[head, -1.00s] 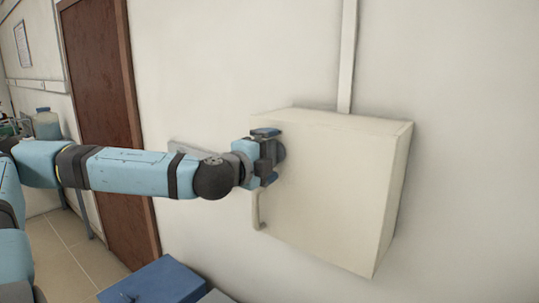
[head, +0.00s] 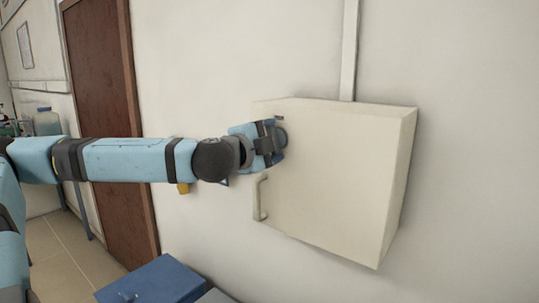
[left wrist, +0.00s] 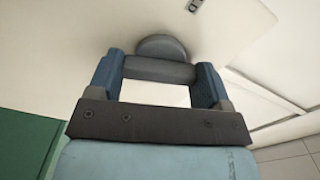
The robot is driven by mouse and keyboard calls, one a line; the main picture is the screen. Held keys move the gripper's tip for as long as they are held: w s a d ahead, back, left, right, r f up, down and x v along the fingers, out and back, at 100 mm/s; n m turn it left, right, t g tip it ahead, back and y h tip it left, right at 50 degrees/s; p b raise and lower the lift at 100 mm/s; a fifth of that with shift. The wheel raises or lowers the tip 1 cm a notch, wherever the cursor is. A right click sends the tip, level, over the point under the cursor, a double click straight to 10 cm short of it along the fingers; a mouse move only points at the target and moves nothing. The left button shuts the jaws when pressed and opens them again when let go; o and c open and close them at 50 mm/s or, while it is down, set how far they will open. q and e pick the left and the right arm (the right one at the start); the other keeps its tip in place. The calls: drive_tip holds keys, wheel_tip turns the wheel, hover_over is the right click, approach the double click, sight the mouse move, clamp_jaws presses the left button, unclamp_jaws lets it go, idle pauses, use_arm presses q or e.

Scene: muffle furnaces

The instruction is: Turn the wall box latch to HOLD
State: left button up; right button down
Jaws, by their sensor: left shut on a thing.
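The cream wall box (head: 340,180) hangs on the wall at right in the head view. My left gripper (head: 275,143) is at the upper left of its front and hides most of the latch there. In the left wrist view the latch shows as a grey round disc (left wrist: 162,46) with a thick grey bar (left wrist: 160,69) in front of it. The fingers of my left gripper (left wrist: 160,78) are shut on this bar, one at each end. A small dark-framed label (left wrist: 195,5) is on the box, too cut off to read. My right gripper is not in view.
A pale handle (head: 261,197) sticks out from the box's left edge, just below my gripper. A conduit (head: 349,50) runs up from the box top. A blue box-shaped thing (head: 155,280) stands low below. A brown door (head: 105,120) is at left.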

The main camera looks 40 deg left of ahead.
use_arm(q)
drive_tip(key=shift+n+b, duration=5.2)
drive_tip(key=shift+n, duration=2.1)
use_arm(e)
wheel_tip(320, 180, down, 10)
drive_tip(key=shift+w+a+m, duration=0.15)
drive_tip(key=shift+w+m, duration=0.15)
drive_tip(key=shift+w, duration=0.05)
use_arm(q)
drive_tip(key=shift+r, duration=0.1)
drive_tip(key=o, duration=0.9)
drive_tip(key=shift+w, duration=0.1)
drive_tip(key=shift+s+d+b, duration=0.25)
drive_tip(key=shift+s, duration=2.05)
drive_tip(key=shift+s+d+b, duration=0.2)
drive_tip(key=shift+s+b, duration=0.05)
drive_tip(key=shift+s, duration=2.05)
drive_tip(key=shift+s+d+b, duration=0.25)
drive_tip(key=shift+s, duration=2.05)
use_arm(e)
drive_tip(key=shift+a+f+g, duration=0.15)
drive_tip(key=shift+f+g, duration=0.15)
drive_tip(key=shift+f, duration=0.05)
